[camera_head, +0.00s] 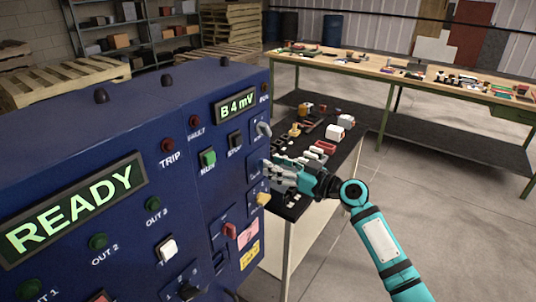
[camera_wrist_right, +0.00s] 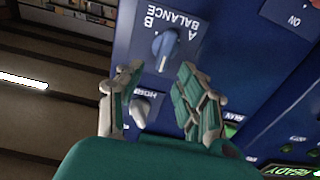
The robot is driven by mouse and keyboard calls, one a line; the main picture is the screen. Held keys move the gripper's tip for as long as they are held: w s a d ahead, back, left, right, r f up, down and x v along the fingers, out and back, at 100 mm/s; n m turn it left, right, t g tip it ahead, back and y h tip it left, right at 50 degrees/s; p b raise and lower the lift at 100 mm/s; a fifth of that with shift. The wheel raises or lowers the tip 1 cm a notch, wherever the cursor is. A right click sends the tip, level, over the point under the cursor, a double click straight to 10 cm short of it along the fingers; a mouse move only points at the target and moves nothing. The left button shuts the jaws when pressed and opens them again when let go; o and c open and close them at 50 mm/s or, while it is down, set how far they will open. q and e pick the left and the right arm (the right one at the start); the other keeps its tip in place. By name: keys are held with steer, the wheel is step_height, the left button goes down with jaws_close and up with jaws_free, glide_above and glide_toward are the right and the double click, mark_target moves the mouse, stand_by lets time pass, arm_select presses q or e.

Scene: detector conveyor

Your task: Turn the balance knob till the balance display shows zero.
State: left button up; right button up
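The balance display (camera_head: 236,105) on the blue cabinet (camera_head: 120,118) reads "B 4 mV" in green. The balance knob (camera_wrist_right: 163,47) is blue with a pale pointer mark, under an upside-down "BALANCE" label with A and B in the right wrist view. In the head view my right gripper hides where it appears to sit. My right gripper (camera_head: 270,170) is at the panel's right part, fingers toward it. In the right wrist view its fingers (camera_wrist_right: 160,70) are apart and empty, with the balance knob just beyond the gap between the tips; contact cannot be told. My left gripper is not in view.
A grey knob (camera_wrist_right: 140,110) with a partly hidden label is close to the fingers; it also shows in the head view (camera_head: 264,130). A dark-topped bench (camera_head: 345,150) with loose parts stands behind the gripper.

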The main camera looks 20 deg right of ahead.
steer(key=shift+p+x, duration=0.3)
steer(key=shift+x, duration=1.25)
steer(key=shift+s, duration=0.1)
steer(key=shift+c, duration=0.4)
steer(key=shift+d, duration=0.1)
jaws_close()
